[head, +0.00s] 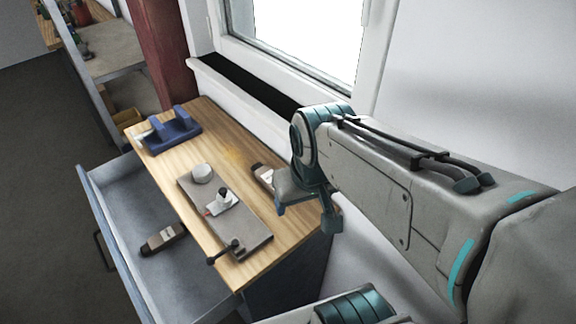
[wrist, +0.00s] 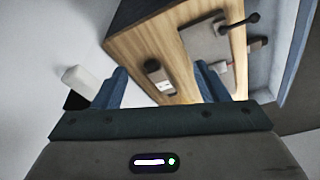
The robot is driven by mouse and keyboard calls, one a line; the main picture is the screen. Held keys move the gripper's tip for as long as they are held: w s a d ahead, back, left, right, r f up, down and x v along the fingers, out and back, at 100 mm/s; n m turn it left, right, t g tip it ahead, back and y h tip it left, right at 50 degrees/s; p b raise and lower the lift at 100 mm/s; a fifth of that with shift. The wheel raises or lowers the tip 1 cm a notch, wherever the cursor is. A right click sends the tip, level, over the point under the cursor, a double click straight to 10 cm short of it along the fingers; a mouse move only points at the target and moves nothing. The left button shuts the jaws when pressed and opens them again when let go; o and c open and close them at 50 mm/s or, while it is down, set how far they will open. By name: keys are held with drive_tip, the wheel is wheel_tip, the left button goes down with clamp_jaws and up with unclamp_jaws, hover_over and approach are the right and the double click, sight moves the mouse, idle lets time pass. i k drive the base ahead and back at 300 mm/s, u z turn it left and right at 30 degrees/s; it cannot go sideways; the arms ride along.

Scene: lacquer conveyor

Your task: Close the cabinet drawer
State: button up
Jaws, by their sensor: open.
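The cabinet drawer (head: 125,190) is pulled well out on the left side of the wood-topped cabinet (head: 235,140). It is grey inside, with a dark handle (head: 102,251) on its front. A brown and dark block-like item (head: 162,238) lies in it. Part of the drawer also shows at the right of the wrist view (wrist: 266,75). My gripper (head: 305,212) is over the cabinet's right edge, on the far side of the top from the drawer. Its blue fingers show apart and empty in the wrist view (wrist: 160,88).
On the top stand a blue holder (head: 175,130), a grey-brown board (head: 232,225) with a round knob, a small white-topped fixture and a black lever, and a brown item (head: 262,174). A wall and window are behind. Open floor (head: 45,200) lies left of the drawer.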

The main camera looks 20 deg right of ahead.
sight(176, 284)
drive_tip(key=k, duration=0.5)
drive_tip(key=z, duration=0.65)
drive_tip(key=k, duration=1.05)
drive_tip(key=u, duration=1.4)
drive_tip(key=i, duration=1.5)
drive_tip(key=z, duration=0.1)
drive_tip(key=k, duration=0.1)
drive_tip(key=u, duration=0.1)
